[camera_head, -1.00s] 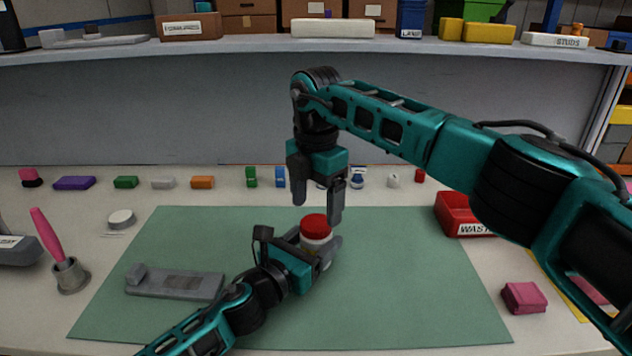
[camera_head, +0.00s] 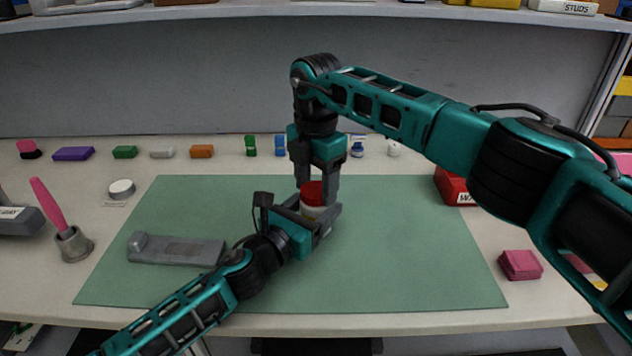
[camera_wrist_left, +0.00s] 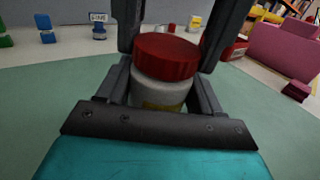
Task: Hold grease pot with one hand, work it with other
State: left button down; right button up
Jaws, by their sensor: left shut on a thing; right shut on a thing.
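The grease pot (camera_head: 313,198) is a small white jar with a red lid and a yellowish label patch, standing upright over the green mat. It also shows in the left wrist view (camera_wrist_left: 162,90). My left gripper (camera_head: 318,216) is shut on the white body of the pot from the side. My right gripper (camera_head: 317,188) points straight down from above, with its fingers shut on either side of the red lid (camera_wrist_left: 166,56). The lid sits on the jar; whether it has turned cannot be told.
A grey fixture (camera_head: 176,249) lies on the mat (camera_head: 400,260) at left. A pink brush stands in a metal cup (camera_head: 74,244). A red waste bin (camera_head: 453,188) and a pink block (camera_head: 520,265) are at right. Small coloured blocks line the back. The mat's right half is clear.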

jog(key=c, duration=0.4)
jog(key=shift+o, duration=0.2)
jog(key=n, duration=0.8)
jog(key=shift+n, duration=0.3)
jog(key=n, duration=0.5)
jog(key=shift+r, duration=0.1)
jog(key=n, duration=0.7)
jog(key=shift+n, duration=0.3)
jog(key=n, duration=0.3)
jog(key=shift+n, duration=0.4)
jog(key=n, duration=0.3)
jog(key=shift+n, duration=0.4)
jog(key=shift+r, duration=0.25)
